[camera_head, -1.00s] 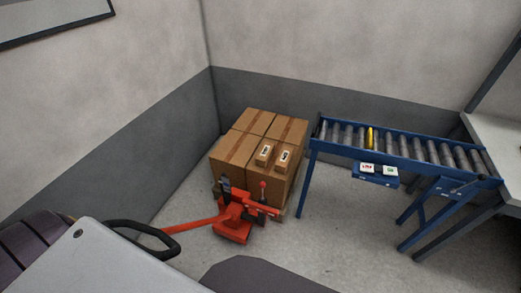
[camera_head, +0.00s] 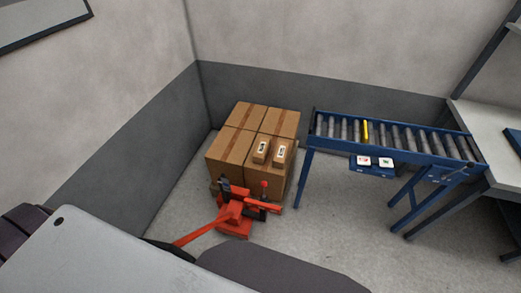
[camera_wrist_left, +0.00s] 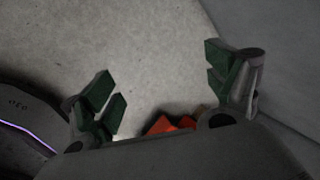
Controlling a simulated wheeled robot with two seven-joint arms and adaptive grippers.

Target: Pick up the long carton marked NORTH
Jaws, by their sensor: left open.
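Two small brown cartons with white labels, a left one (camera_head: 261,150) and a right one (camera_head: 281,153), lie side by side on the front right box of a stack of large cardboard boxes (camera_head: 231,149). Their label print is too small to read, so I cannot tell which is marked NORTH. My left gripper (camera_wrist_left: 163,80) shows in the left wrist view, its green-padded fingers wide apart and empty above bare floor. Neither gripper shows in the head view, and no carton can be made out for certain in the wrist view.
A red pallet jack (camera_head: 234,216) stands in front of the stack; its handle end is hidden behind my body. A blue roller conveyor (camera_head: 400,140) with one yellow roller stands to the right, beside a pale bench (camera_head: 485,130). Walls close the corner behind. Floor (camera_head: 330,220) before the conveyor is clear.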

